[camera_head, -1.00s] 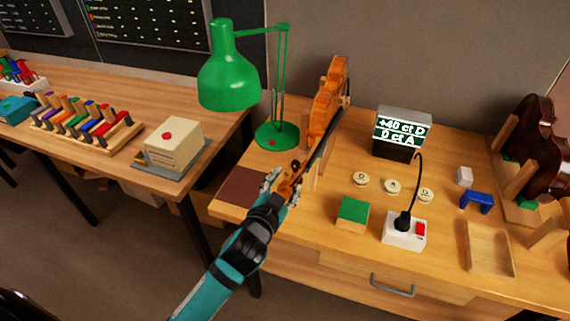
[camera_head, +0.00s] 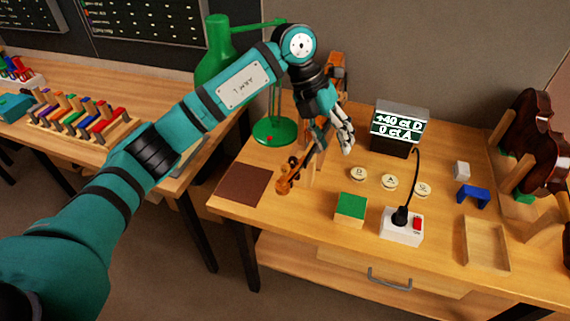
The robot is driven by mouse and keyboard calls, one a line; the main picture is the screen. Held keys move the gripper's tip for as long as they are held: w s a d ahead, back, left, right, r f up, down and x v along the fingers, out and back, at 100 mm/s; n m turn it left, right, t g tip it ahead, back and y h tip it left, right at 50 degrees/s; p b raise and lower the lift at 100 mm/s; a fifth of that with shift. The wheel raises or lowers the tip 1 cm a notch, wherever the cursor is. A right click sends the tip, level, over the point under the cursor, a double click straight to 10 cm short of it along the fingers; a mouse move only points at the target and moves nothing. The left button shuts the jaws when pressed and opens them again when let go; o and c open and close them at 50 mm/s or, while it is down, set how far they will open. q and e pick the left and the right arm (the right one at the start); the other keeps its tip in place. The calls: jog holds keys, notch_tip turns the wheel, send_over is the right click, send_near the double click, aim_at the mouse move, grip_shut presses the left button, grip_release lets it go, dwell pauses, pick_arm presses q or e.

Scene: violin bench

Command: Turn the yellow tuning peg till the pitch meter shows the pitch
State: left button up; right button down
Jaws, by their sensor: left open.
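The violin (camera_head: 288,176) stands in a holder on the bench with its scroll and pegbox toward me. My left arm hides much of its body. Small pegs show at the pegbox, but I cannot make out which is yellow. The pitch meter (camera_head: 410,143) at the back of the bench reads "+40 ct D" above "0 ct A". My left gripper (camera_head: 345,138) is open and empty. It appears above the bench between the violin's neck and the meter, apart from the scroll. My right gripper is not in view.
A green lamp (camera_head: 271,132) stands behind the violin. Round buttons (camera_head: 389,182), a green-topped block (camera_head: 351,207), a power strip with black cord (camera_head: 402,229) and a wooden tray (camera_head: 487,245) occupy the bench. A dark violin (camera_head: 541,125) stands right. The brown mat (camera_head: 243,184) is bare.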

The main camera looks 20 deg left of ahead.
aim_at(285, 165)
pick_arm(q)
jog(key=w+a+r+n+y, duration=0.15)
jog(key=a+r+y, duration=0.3)
jog(key=a, duration=0.65)
jog(key=shift+n+y, duration=0.25)
notch_tip(285, 165, down, 17)
jog(key=p, duration=0.5)
jog(key=shift+f, duration=0.2)
grip_shut()
